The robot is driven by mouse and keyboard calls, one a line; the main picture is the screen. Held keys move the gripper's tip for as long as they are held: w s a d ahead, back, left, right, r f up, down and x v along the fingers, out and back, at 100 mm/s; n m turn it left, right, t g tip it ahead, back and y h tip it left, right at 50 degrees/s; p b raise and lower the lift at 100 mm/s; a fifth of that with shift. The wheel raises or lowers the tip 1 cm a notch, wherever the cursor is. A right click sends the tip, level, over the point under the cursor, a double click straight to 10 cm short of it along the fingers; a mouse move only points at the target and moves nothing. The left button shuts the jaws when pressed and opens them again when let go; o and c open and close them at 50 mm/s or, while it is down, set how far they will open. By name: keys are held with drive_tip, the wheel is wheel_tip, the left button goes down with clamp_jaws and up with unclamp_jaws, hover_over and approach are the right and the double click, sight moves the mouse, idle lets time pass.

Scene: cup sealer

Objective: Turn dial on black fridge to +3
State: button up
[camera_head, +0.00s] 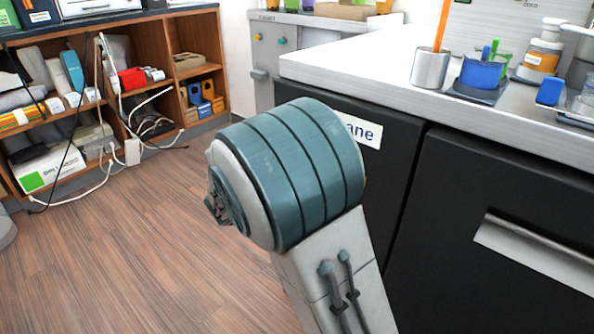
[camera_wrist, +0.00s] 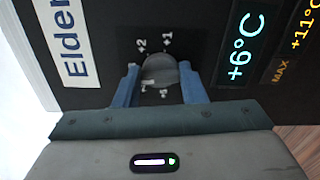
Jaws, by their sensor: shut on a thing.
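The black fridge (camera_head: 450,230) stands under the counter in the head view, and its black panel (camera_wrist: 100,90) fills much of the wrist view. A round grey dial (camera_wrist: 160,72) sits on the panel. Marks +2 (camera_wrist: 141,46) and +1 (camera_wrist: 167,39) show at its upper edge; the small marks at its lower edge are too blurred to read surely. My gripper (camera_wrist: 159,68) is shut on the dial, with one blue finger on each side. Which mark the dial points to cannot be told. In the head view my arm hides the gripper and dial.
A lit +6°C display (camera_wrist: 246,47) and a MAX +11°C display (camera_wrist: 297,42) are right of the dial. A white name label (camera_wrist: 73,40) is left. Cups and bottles stand on the counter (camera_head: 390,65). A wooden shelf (camera_head: 190,65) is back left; the floor (camera_head: 130,250) between is clear.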

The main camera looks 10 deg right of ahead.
drive_tip(key=shift+f+m+b, duration=0.25)
drive_tip(key=shift+m+b, duration=0.25)
drive_tip(key=shift+b, duration=0.15)
drive_tip(key=shift+r, duration=0.1)
drive_tip(key=o, duration=1)
drive_tip(key=p+v, duration=0.3)
drive_tip(key=v, duration=1.1)
drive_tip(key=shift+r, duration=0.1)
